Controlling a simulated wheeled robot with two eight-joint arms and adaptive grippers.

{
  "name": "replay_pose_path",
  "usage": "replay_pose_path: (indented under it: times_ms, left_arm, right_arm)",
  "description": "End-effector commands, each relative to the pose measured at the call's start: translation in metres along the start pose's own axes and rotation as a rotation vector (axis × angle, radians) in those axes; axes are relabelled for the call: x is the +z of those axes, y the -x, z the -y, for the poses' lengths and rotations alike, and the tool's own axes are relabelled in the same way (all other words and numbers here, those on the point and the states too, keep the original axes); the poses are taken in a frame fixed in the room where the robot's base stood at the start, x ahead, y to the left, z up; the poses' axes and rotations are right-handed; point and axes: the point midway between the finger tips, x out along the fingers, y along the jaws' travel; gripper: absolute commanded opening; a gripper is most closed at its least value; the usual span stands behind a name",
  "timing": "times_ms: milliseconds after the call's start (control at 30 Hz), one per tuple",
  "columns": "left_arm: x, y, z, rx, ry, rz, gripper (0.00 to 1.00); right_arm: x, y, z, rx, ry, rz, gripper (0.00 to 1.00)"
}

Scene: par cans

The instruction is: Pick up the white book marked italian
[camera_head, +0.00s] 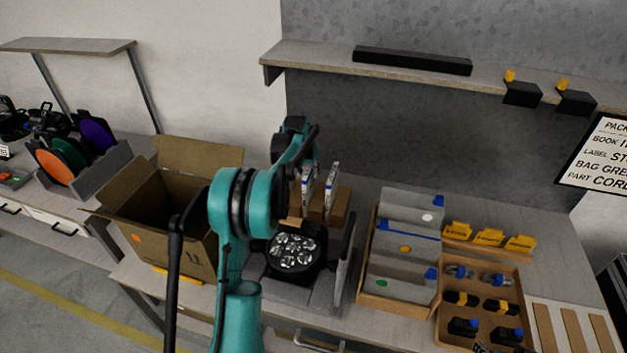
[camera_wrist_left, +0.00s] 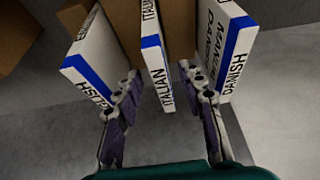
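The white book marked ITALIAN (camera_wrist_left: 156,66), with a blue band on its spine, stands in the middle of the left wrist view. My left gripper (camera_wrist_left: 160,78) is open, with one finger on each side of this book's spine. I see gaps between the fingers and the book. A white book ending in LISH (camera_wrist_left: 92,67) stands to the left and the DANISH book (camera_wrist_left: 224,45) to the right, each close to a finger. In the head view my left arm reaches over the books and partly hides them.
Brown dividers (camera_head: 340,207) stand among the books. A round black lamp (camera_head: 293,250) sits in front of them. An open cardboard box (camera_head: 165,215) is at the left, and a crate of grey bins (camera_head: 403,268) at the right. A shelf (camera_head: 430,80) hangs above.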

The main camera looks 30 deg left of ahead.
Motion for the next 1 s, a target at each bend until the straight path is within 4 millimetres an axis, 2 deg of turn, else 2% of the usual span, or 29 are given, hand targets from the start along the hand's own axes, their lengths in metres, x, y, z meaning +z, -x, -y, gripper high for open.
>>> replay_pose_path:
  times_ms: [167, 700, 1000]
  left_arm:
    - [0.000, -0.006, 0.000, 0.000, 0.000, 0.000, 0.40]
    - [-0.003, -0.076, 0.001, 0.000, 0.000, 0.000, 0.40]
    - [-0.003, -0.078, 0.001, 0.000, 0.000, 0.000, 0.40]
  right_arm:
    - [0.001, -0.002, 0.000, 0.000, 0.000, 0.000, 0.40]
    - [0.014, -0.019, 0.000, 0.000, 0.000, 0.000, 0.40]
    - [0.013, -0.019, 0.000, 0.000, 0.000, 0.000, 0.40]
